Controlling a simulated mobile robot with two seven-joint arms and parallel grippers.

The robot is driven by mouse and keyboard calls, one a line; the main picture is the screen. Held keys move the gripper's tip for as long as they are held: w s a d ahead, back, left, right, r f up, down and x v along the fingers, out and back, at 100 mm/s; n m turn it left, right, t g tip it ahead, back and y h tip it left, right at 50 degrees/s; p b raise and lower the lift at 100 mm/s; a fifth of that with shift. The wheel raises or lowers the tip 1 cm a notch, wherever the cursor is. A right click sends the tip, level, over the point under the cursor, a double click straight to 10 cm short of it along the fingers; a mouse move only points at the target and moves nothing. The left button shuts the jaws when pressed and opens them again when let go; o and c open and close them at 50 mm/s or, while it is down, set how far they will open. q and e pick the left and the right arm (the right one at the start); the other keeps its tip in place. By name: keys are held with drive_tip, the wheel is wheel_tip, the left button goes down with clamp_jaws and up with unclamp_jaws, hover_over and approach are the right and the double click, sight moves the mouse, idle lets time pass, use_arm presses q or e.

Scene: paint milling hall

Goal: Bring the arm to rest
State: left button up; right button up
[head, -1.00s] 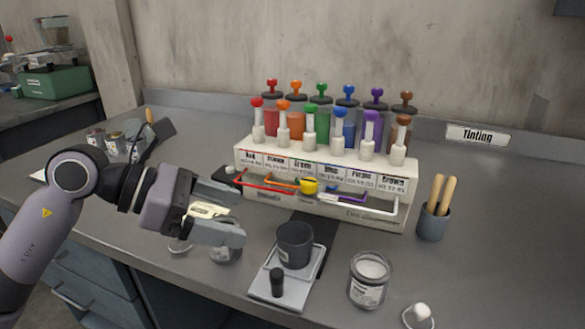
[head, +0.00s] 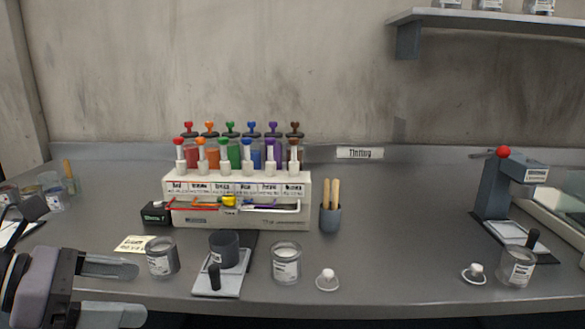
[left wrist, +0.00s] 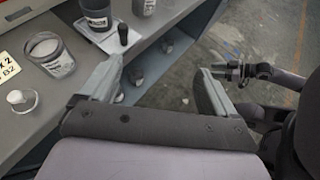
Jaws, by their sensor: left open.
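My left gripper (head: 141,291) is at the lower left of the head view, in front of the bench's front edge. Its two grey fingers are apart with nothing between them. In the left wrist view the open fingers (left wrist: 158,72) point past the bench edge, with the floor behind them. A dark arm part with a small gripper-like end (left wrist: 232,72) shows at the right of the left wrist view, probably my right arm. It is too small to tell its jaws. My right gripper is not in the head view.
The bench (head: 390,240) holds a paint dispenser (head: 240,218), a dark cup (head: 225,249) on a scale (head: 218,285), jars (head: 162,257) (head: 286,262) (head: 516,267) and a pot of wooden sticks (head: 330,216). A press-like stand (head: 495,185) is at right. The bench middle right is clear.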

use_arm(q)
drive_tip(key=d+r+n+t+h+p, duration=0.2)
drive_tip(key=d+n+t+h+p, duration=0.4)
drive_tip(key=n, duration=0.5)
drive_tip(key=s+a+f+n+t+y+p, duration=0.1)
drive_tip(key=a+f+n+t+y, duration=0.15)
drive_tip(key=f+n+y, duration=0.85)
drive_tip(key=s+a+f+n+t+y+p, duration=0.1)
drive_tip(key=a+f+n+y+p, duration=0.4)
drive_tip(key=n, duration=1.2)
drive_tip(key=s+d+f+n+g+b, duration=0.1)
drive_tip(key=s+d+f+n+g, duration=0.1)
drive_tip(key=f, duration=0.4)
drive_tip(key=s+d+f+n+g+h, duration=0.1)
drive_tip(key=s+f+n+g, duration=0.2)
drive_tip(key=s+f, duration=0.3)
drive_tip(key=shift+s+d+f+n+b, duration=0.4)
drive_tip(key=shift+s+n, duration=0.2)
drive_tip(key=shift+s, duration=0.15)
drive_tip(key=shift+a+g, duration=0.1)
drive_tip(key=shift+g, duration=0.15)
drive_tip(key=shift+c, duration=0.3)
